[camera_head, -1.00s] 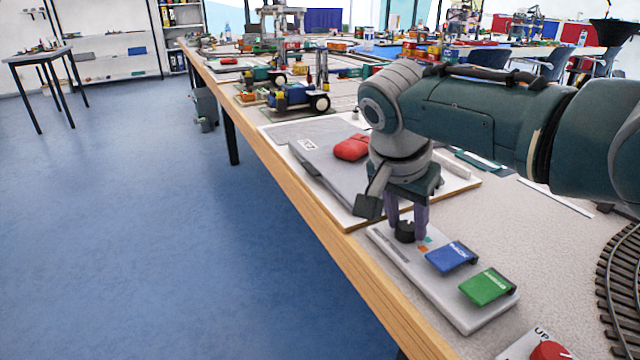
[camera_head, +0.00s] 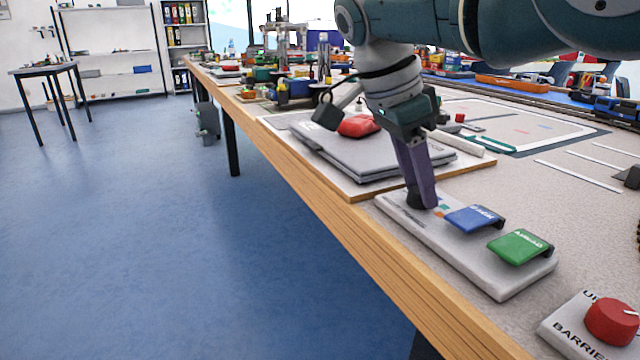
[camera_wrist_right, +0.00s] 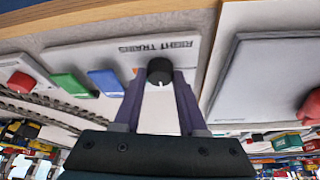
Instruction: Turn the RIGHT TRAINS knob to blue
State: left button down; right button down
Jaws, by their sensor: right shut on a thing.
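The RIGHT TRAINS knob (camera_wrist_right: 160,69) is small, round and black, with a white pointer line. In the right wrist view its pointer faces down the picture, toward my wrist. It sits on a pale panel (camera_head: 467,254) whose RIGHT TRAINS label (camera_wrist_right: 160,45) reads upside down there. My right gripper (camera_wrist_right: 160,80) is shut on the knob, one purple finger on each side. In the head view the gripper (camera_head: 419,196) leans and its fingers partly hide the knob. Small orange and teal marks (camera_head: 440,210) show beside it; I see no blue mark clearly. My left gripper is out of view.
A blue lever (camera_head: 474,218) and a green lever (camera_head: 521,246) are on the same panel. A red knob (camera_head: 611,320) on a BARRIER panel stands nearer. The wooden table edge (camera_head: 340,235) runs along the left.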

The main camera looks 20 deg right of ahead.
dwell(0.4)
jog(key=shift+c, duration=2.3)
grip_release()
jog(key=p+v, duration=0.3)
jog(key=v, duration=0.6)
jog(key=shift+a+r, duration=0.15)
jog(key=shift+r, duration=0.25)
